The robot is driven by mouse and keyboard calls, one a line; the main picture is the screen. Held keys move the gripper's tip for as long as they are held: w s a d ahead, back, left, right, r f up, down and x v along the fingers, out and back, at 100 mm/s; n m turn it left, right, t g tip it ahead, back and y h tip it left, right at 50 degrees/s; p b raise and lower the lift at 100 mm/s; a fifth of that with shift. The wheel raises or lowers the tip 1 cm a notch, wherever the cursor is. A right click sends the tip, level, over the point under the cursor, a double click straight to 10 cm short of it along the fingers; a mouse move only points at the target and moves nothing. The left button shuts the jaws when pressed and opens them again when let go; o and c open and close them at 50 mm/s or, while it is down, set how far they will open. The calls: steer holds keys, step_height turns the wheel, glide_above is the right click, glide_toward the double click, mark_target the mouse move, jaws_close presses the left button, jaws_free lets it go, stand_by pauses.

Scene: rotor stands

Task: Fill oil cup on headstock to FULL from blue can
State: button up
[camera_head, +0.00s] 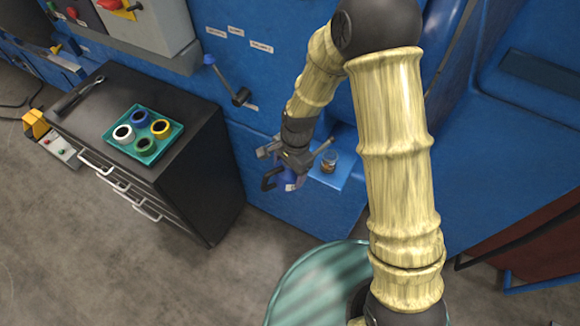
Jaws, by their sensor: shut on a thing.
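My gripper (287,162) is shut on the blue can (289,183), just left of the small blue ledge on the headstock (311,202). The gripper hides much of the can. A dark handle loop shows at the can's left, and a thin grey spout points up and right. The oil cup (329,163) is a small clear cup on the ledge, with brownish content low in it. The spout's end shows close above and left of the cup; I cannot tell whether it is over the opening. The FULL mark is too small to see.
A black drawer cabinet (200,165) stands at the left. On it are a teal tray (175,146) with several coloured rings and a dark wrench (80,95). A lever with a blue knob (209,59) juts from the blue machine. Grey floor lies open at lower left.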

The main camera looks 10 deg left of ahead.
steer(key=shift+w+f+g+y+b, duration=0.1)
steer(key=shift+f+g+y+b, duration=0.25)
steer(key=shift+f+g+y, duration=0.35)
steer(key=shift+s+a+f+y, duration=0.2)
steer(key=shift+a+f+y, duration=0.05)
steer(key=shift+y, duration=0.05)
steer(key=shift+w+d+g+y, duration=0.1)
steer(key=shift+g+y, duration=0.2)
steer(key=shift+g, duration=0.1)
steer(key=shift+s, duration=0.2)
steer(key=shift+w, duration=0.1)
